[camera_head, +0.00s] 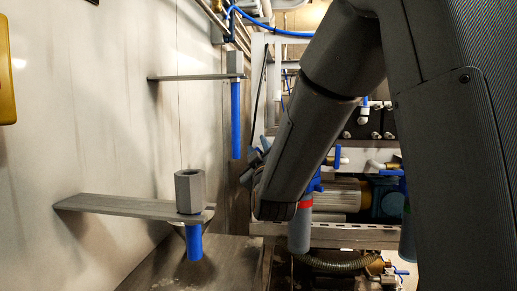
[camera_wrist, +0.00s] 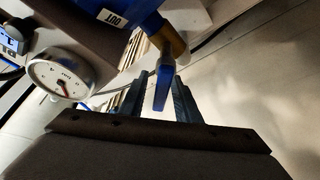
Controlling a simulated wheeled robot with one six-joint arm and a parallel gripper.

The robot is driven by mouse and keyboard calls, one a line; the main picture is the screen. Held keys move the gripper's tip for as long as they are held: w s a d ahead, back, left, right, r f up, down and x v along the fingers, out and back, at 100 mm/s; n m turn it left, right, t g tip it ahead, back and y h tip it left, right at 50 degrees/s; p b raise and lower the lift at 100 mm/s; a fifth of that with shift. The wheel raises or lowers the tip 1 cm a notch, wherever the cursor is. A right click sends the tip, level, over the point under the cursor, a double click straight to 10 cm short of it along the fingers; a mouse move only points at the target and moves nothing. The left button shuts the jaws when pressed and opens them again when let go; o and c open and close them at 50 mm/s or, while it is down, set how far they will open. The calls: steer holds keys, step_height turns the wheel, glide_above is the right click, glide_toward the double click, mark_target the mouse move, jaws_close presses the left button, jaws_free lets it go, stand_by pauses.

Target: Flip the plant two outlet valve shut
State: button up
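In the wrist view a blue valve lever (camera_wrist: 163,84) hangs from a brass fitting (camera_wrist: 174,42) beside a blue housing (camera_wrist: 135,10) with a white "OUT" label (camera_wrist: 112,18). My gripper (camera_wrist: 158,92) is open. Its two dark fingers stand on either side of the lever in the picture, with a gap visible. I cannot tell whether the lever is deep enough to lie between the fingertips. No marking in view says which plant this valve belongs to.
A round white gauge (camera_wrist: 62,78) sits left of the gripper in the wrist view. In the head view, wall shelves (camera_head: 130,207) with grey and blue cylinders stand left. Pumps (camera_head: 340,193), a ribbed hose (camera_head: 335,263) and other blue valve handles (camera_head: 338,156) crowd the rack behind my arm.

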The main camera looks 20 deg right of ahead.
jaws_close()
steer(key=shift+d+m+b, duration=0.15)
steer(key=shift+m+b, duration=0.15)
steer(key=shift+m, duration=0.1)
steer(key=shift+s+d+r+m+g+h+b, duration=0.1)
steer(key=shift+s+d+r+m+h+b, duration=0.15)
steer(key=shift+d+m+h+b, duration=1.05)
steer(key=shift+s+a+r+m+g+h+b, duration=0.2)
steer(key=shift+m+h, duration=0.55)
steer(key=shift+m, duration=1.7)
steer(key=shift+s+d+r+m+h+b, duration=0.2)
steer(key=shift+d+m+h+b, duration=0.3)
steer(key=shift+m+h+b, duration=0.95)
steer(key=shift+s+m+y+p, duration=0.1)
steer(key=shift+m+y+p, duration=0.3)
steer(key=shift+m+p, duration=0.15)
